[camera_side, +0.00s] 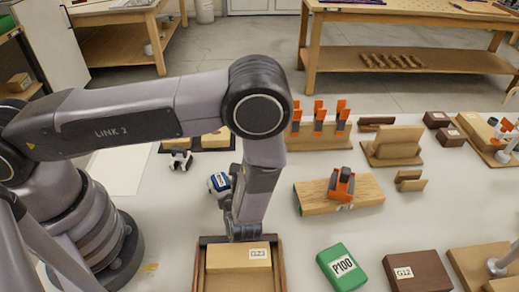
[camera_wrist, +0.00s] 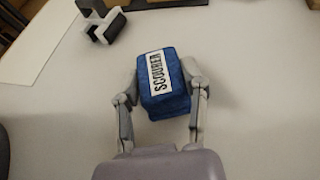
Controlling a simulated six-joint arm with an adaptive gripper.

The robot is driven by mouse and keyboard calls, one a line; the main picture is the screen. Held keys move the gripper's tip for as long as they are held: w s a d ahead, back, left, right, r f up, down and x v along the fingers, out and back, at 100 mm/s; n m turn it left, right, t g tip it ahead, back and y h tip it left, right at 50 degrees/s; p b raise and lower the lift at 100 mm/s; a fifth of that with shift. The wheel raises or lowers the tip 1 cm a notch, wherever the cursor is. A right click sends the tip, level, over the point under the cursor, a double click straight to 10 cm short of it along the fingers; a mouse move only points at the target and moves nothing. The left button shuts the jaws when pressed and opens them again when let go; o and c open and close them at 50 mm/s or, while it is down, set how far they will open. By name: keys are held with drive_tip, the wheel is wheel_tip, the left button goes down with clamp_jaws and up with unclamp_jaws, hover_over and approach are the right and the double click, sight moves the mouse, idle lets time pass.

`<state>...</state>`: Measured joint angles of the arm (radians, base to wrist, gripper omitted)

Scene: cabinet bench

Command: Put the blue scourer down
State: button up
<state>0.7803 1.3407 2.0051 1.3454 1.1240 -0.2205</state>
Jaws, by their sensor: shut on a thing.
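The blue scourer (camera_wrist: 163,88) is a small blue block with a white label reading SCOURER. In the wrist view it sits between the two fingers of my gripper (camera_wrist: 165,90), which is shut on it. In the side view the scourer (camera_side: 219,183) shows partly behind my gripper (camera_side: 228,200), above or near the white bench top, behind the open wooden box. I cannot tell whether the scourer touches the bench.
A wooden box (camera_side: 241,240) holding a block labelled G23 is in front of my gripper. A black and white item (camera_side: 180,160) lies behind to the left. A green P100 block (camera_side: 341,267) and a wooden board (camera_side: 313,197) are to the right. White bench is clear around the scourer.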

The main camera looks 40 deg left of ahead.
drive_tip(key=o, duration=1.2)
